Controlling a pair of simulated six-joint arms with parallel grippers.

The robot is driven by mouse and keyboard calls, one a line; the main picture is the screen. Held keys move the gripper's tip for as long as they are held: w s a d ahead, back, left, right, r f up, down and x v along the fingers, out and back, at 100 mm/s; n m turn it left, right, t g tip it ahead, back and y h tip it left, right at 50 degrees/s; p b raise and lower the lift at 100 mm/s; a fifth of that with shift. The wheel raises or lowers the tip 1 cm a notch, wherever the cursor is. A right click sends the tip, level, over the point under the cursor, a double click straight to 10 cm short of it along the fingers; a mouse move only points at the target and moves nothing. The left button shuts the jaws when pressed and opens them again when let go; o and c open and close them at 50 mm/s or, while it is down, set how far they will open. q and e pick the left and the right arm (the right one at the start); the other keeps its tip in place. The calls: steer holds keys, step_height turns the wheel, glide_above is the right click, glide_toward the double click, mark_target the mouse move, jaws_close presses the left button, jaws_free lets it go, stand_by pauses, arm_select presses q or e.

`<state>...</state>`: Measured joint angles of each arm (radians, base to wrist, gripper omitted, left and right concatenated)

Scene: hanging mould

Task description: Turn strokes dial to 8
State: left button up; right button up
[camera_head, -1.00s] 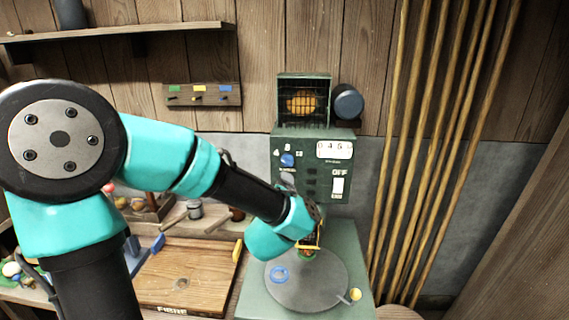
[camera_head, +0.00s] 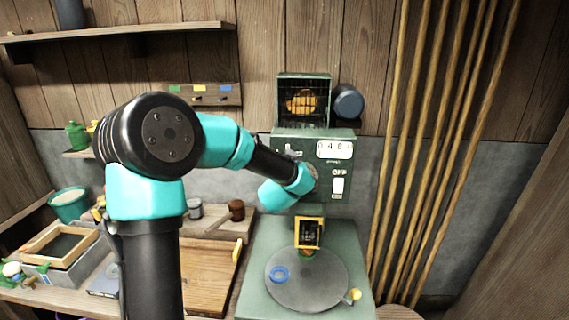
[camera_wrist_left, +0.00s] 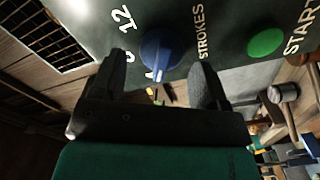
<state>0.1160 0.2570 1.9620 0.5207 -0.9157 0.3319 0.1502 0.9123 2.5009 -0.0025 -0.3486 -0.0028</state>
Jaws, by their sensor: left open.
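The blue strokes dial (camera_wrist_left: 160,55) is on the dark green panel in the left wrist view, between my left gripper's two fingers. The word STROKES and the number 12 show beside it; the other numbers are partly hidden, so I cannot tell the exact setting. My left gripper (camera_wrist_left: 160,80) is open, with a finger on each side of the dial and no clear contact visible. In the head view, my left arm's end covers the dial on the green machine (camera_head: 340,185). My right gripper is not seen.
A green START button (camera_wrist_left: 266,42) is beside the dial. In the head view, a white switch (camera_head: 338,186) marked OFF and a counter (camera_head: 334,150) are on the panel. Tall poles (camera_head: 440,130) stand at right.

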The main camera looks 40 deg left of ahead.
arm_select(q)
steer(key=shift+w+a, duration=0.2)
steer(key=shift+w, duration=0.05)
steer(key=shift+c, duration=0.4)
steer(key=c, duration=0.8)
steer(key=shift+o, duration=0.2)
steer(key=shift+m, duration=0.5)
steer(key=m, duration=1)
steer(key=shift+w+d+r+m, duration=0.2)
steer(key=shift+d+m, duration=0.1)
steer(key=shift+m, duration=0.1)
